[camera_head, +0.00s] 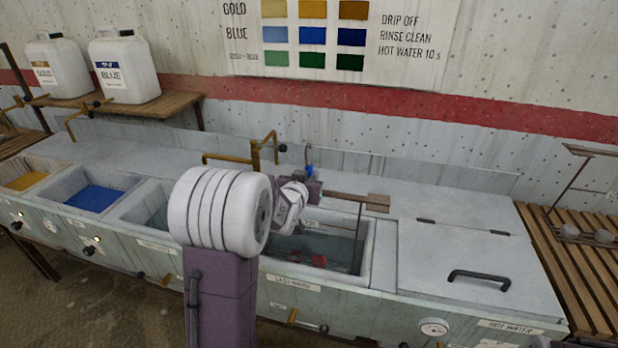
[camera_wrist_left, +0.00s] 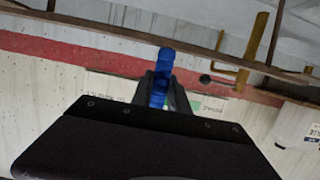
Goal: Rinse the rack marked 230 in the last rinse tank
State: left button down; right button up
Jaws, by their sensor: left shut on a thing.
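My left gripper (camera_head: 309,175) is shut on a blue grip (camera_wrist_left: 160,78) of a rack, above the rinse tank (camera_head: 380,250) labelled as the last one. The rack's brown bar (camera_head: 345,196) runs to the right from the gripper and ends in a flat plate. A thin rod hangs from it into the tank. Red pieces (camera_head: 318,261) show low in the tank, at or under the water; I cannot tell which. No number on the rack is readable. My left arm hides the tank's left side and part of the rack. My right gripper is not in view.
A closed lid (camera_head: 470,265) with a black handle covers the hot water tank to the right. Slatted wood (camera_head: 575,270) at far right carries another rack (camera_head: 590,235). Brass taps (camera_head: 255,150) rise behind the tanks. A blue dye tank (camera_head: 95,198) is at left.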

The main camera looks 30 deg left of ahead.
pick_arm(q)
jog(key=r+p, duration=0.3)
jog(key=r, duration=0.2)
jog(key=s+r+p, duration=0.1)
jog(key=r+p, duration=0.3)
jog(key=r, duration=0.2)
jog(key=r+p, duration=0.4)
jog(key=r, duration=0.1)
jog(key=shift+s+d+r, duration=0.2)
jog(key=shift+s+r, duration=0.15)
jog(key=shift+s, duration=0.05)
jog(key=shift+f, duration=0.1)
